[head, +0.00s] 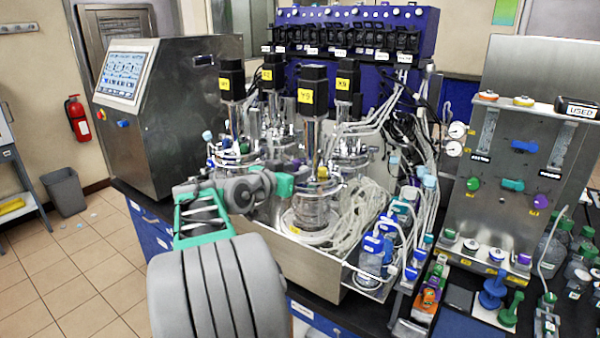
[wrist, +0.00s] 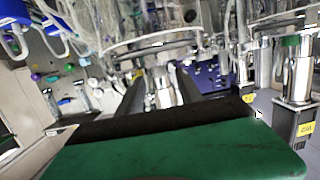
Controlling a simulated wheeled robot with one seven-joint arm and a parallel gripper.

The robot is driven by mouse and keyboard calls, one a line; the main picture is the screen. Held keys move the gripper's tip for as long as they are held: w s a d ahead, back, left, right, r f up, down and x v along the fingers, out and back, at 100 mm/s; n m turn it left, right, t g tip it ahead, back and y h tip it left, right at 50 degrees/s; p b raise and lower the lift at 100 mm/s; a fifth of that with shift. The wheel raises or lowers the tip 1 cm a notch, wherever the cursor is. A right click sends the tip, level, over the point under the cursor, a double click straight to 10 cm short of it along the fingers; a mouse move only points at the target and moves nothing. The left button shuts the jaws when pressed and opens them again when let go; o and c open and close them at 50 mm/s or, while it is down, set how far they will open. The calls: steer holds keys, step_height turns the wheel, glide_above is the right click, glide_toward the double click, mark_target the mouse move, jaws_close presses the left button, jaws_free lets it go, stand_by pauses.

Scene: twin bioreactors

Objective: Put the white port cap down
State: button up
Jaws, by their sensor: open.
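My gripper (wrist: 175,125) shows in the wrist view as a broad green part with a dark pad along its edge, across the bottom. It is open, and I see nothing held in it. In the head view my arm reaches in front of the twin bioreactors (head: 318,205), whose glass and steel vessels carry black motors with yellow labels. The gripper end there is small and partly lost against the vessels. I cannot pick out the white port cap with certainty in either view. The wrist view is tilted and crowded with tubing and steel fittings.
A steel console with a screen (head: 123,75) stands left. At right, a steel panel (head: 515,150) bears knobs and gauges, with a ledge of coloured caps below. Blue-capped bottles (head: 375,252) and an orange packet (head: 428,297) stand near the bench front. Floor at left is mostly clear.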

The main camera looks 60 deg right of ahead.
steer(key=b+v, duration=0.3)
steer(key=v, duration=0.7)
steer(key=w+a+f+n+t+y, duration=0.65)
steer(key=w+a+f, duration=0.4)
steer(key=a, duration=0.35)
steer(key=w+a+f+n+y, duration=0.1)
steer(key=a+f+n+y, duration=0.25)
steer(key=a, duration=0.55)
steer(key=w+a+f+n+y, duration=0.15)
steer(key=a+f+n, duration=0.25)
steer(key=a, duration=0.5)
steer(key=s+a+f+n+y, duration=0.2)
steer(key=s+a, duration=0.2)
steer(key=a, duration=0.2)
steer(key=s+a+f+n+g+y, duration=0.1)
steer(key=s+a+f+n+y, duration=0.1)
steer(key=a, duration=0.5)
steer(key=shift+s+f+n+p, duration=0.3)
steer(key=shift+s+f+n, duration=0.35)
steer(key=shift+s, duration=0.35)
steer(key=shift+d+r, duration=0.1)
